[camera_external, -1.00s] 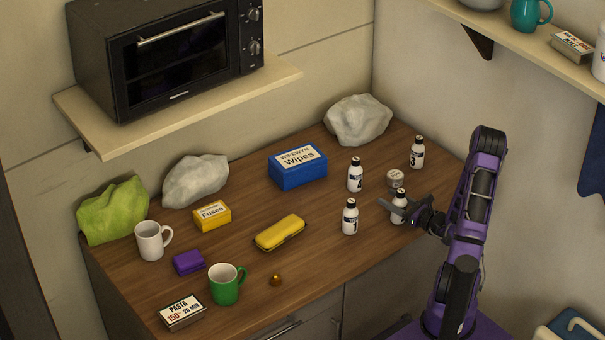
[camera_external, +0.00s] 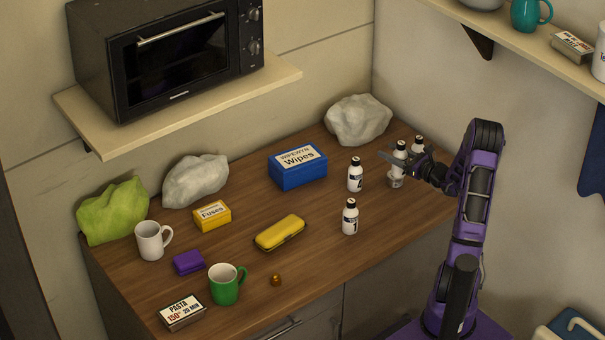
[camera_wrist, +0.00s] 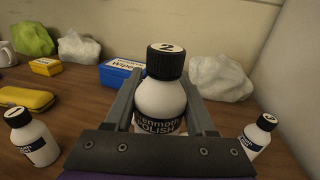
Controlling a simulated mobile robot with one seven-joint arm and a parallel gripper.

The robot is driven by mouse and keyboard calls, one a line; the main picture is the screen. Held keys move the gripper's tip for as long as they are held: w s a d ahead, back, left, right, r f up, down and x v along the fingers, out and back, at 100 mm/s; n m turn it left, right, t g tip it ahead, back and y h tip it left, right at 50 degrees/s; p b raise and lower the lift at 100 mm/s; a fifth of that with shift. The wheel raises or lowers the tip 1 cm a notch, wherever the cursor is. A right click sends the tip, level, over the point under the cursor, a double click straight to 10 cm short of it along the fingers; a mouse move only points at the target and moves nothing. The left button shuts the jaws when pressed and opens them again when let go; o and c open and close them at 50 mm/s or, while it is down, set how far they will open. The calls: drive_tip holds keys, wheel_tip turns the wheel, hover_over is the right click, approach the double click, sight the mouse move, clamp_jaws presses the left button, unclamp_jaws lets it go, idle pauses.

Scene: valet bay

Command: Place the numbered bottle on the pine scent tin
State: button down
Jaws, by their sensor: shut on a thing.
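My gripper (camera_external: 404,160) is shut on a white bottle (camera_external: 399,151) with a black cap. In the wrist view this bottle (camera_wrist: 162,95) stands upright between the fingers, with a 2 on its cap and "POLISH" on its label. The small round tin (camera_external: 396,181) shows directly below the bottle in the external view. I cannot tell whether the bottle touches it, and the tin's lid is mostly hidden.
The wooden counter (camera_external: 320,250) also holds a blue wipes box (camera_external: 298,167), a yellow case (camera_external: 280,233), a fuses box (camera_external: 212,216), mugs and crumpled bags. Bottle 3 (camera_wrist: 258,135) stands close on the right in the wrist view.

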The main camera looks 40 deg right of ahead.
drive_tip(key=w+d+r+b, duration=0.1)
drive_tip(key=w+d+r, duration=0.1)
drive_tip(key=w+d, duration=0.45)
wheel_tip(320, 180, down, 9)
drive_tip(key=shift+w+a+h, duration=0.2)
drive_tip(key=shift+h, duration=0.1)
drive_tip(key=shift+f+b, duration=0.15)
drive_tip(key=shift+b, duration=0.2)
drive_tip(key=shift+f, duration=0.15)
drive_tip(key=shift+c, duration=1.2)
unclamp_jaws()
drive_tip(key=shift+r, duration=0.2)
